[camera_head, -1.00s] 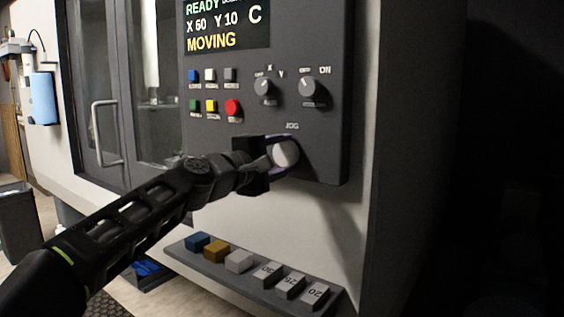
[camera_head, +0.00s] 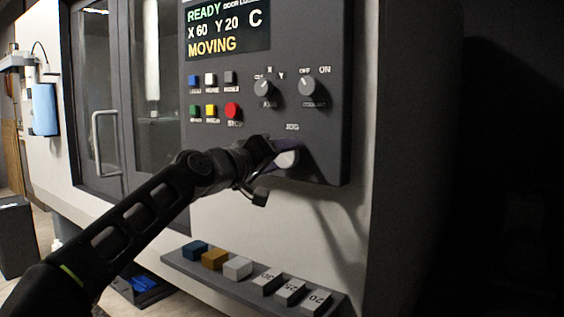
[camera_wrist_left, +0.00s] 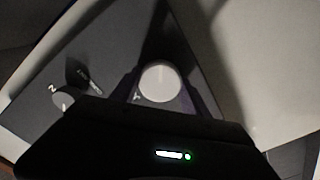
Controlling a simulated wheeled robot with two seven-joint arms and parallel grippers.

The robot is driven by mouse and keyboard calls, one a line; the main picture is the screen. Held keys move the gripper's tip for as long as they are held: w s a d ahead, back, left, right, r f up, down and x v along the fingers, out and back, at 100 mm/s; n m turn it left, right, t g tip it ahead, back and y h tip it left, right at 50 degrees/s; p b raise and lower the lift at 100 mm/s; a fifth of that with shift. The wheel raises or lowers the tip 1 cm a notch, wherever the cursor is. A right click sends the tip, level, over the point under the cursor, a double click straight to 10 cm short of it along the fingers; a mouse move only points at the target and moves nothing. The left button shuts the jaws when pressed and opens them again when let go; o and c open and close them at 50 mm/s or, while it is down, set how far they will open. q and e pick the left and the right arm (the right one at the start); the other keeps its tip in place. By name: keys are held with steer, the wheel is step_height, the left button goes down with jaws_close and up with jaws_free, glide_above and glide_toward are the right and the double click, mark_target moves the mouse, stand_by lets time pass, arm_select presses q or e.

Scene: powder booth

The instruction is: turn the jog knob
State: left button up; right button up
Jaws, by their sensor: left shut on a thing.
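The jog knob (camera_head: 287,158) is a round, light grey knob under the JOG label at the bottom of the dark control panel (camera_head: 328,140). My left gripper (camera_head: 284,152) is shut on the knob, with its arm coming in from the lower left. In the left wrist view the knob (camera_wrist_left: 159,82) shows its round face with a short pale mark near the top, between the two fingers of the left gripper (camera_wrist_left: 160,92). The display (camera_head: 228,30) reads READY, X 60, Y 20, C and MOVING. My right gripper is not in view.
Above the knob are the axis knob (camera_head: 264,87), the coolant knob (camera_head: 307,86), coloured buttons and a red stop button (camera_head: 232,110). A ledge (camera_head: 178,262) below holds coloured blocks and numbered blocks. A glazed door (camera_head: 103,100) with a handle is at left.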

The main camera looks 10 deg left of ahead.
arm_select(q)
steer(key=shift+f+m, duration=0.15)
steer(key=shift+m, duration=0.45)
steer(key=o, duration=1.4)
steer(key=shift+c, duration=0.2)
steer(key=shift+s, duration=0.1)
steer(key=b+v, duration=0.3)
steer(key=v, duration=0.4)
steer(key=shift+s, duration=0.3)
steer(key=shift+a, duration=0.1)
